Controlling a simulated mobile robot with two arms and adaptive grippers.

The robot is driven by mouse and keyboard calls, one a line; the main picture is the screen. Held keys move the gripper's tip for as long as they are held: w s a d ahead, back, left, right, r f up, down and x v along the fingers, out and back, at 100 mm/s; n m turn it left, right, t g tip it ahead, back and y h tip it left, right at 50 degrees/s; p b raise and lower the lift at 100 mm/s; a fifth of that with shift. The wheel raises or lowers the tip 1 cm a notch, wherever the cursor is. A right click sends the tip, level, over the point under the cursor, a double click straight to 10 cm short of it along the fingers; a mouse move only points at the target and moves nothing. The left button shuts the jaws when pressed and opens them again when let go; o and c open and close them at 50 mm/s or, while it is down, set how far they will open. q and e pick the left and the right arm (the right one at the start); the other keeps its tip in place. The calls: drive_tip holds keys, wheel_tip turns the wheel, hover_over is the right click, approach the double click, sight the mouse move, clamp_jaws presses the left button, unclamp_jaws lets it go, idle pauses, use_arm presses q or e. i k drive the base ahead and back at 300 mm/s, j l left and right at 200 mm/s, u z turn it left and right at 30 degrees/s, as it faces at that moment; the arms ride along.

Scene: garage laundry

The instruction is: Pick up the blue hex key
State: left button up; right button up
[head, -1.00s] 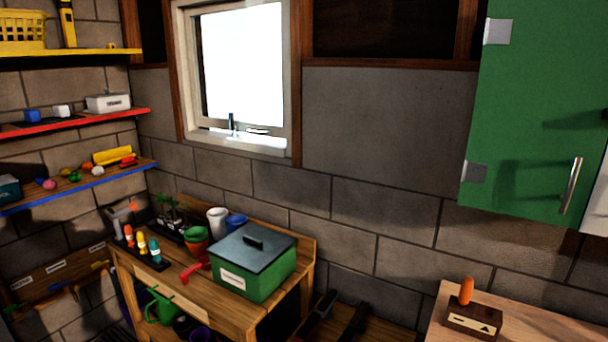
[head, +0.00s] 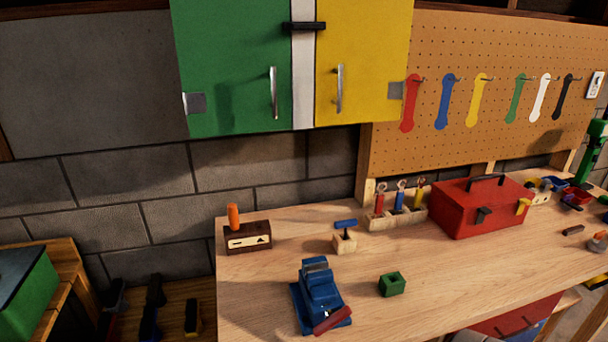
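A small blue bar-shaped handle (head: 345,223) sits on a dark shaft that stands in a small pale wooden block (head: 344,243) on the workbench. It looks like a T-handle hex key, but it is too small to be sure. A wooden rack (head: 409,213) to its right holds red, blue and yellow-handled tools upright; their exact type is unclear. Neither of my grippers is in view.
The wooden workbench (head: 430,280) carries a blue vise (head: 319,294), a green block (head: 392,284), a red toolbox (head: 482,208) and a dark block with an orange-handled tool (head: 234,217). Green (head: 230,70) and yellow (head: 362,60) cabinet doors hang above.

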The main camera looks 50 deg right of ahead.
sight(351, 222)
drive_tip(key=z, duration=1.75)
